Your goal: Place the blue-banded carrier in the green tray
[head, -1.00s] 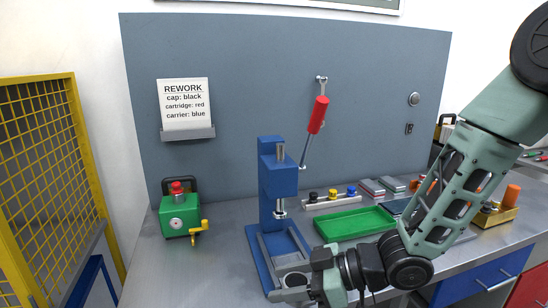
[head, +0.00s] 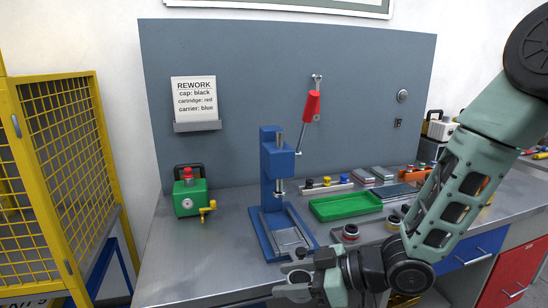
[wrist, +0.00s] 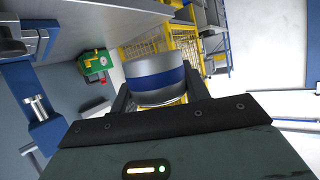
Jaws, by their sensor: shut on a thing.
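The blue-banded carrier (wrist: 155,80) is a grey cylinder with a wide blue band, held between the two fingers of my gripper (wrist: 157,92) in the wrist view. In the head view my gripper (head: 291,285) is low, in front of the blue press and near the bench's front edge. The carrier is hard to make out there. The green tray (head: 345,207) lies on the bench to the right of the press, beyond and to the right of my gripper. It looks empty.
The blue press (head: 279,165) with a red-handled lever stands left of the tray. A rack with coloured caps (head: 326,187) is behind the tray. A green box (head: 188,196) stands at left, near a yellow cage (head: 55,150).

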